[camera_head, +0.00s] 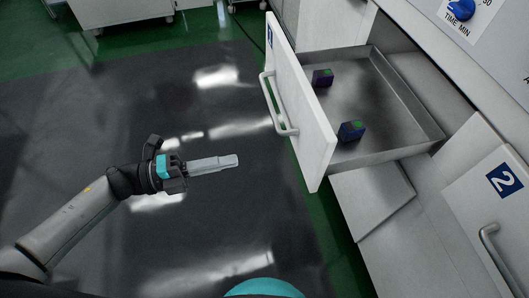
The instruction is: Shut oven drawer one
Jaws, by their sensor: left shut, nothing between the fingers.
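The oven drawer (409,92) is pulled out at the upper right, its white front panel (296,105) standing away from the cabinet. A label, seen at a steep angle, is near the panel's far top. A light bar handle (275,106) is on the panel's outer face. Two small dark blocks with green tops, one purplish (322,78) and one blue (351,131), sit inside the drawer. My left gripper (238,160) is shut and empty over the floor, left of the panel and apart from the handle. My right gripper is not in view.
A closed front marked 2 (498,195), with its own handle (494,245), is at the lower right. A blue knob (461,9) is on the panel above. White cabinets (120,10) stand at the back left. The dark floor (130,110) around my left arm is clear.

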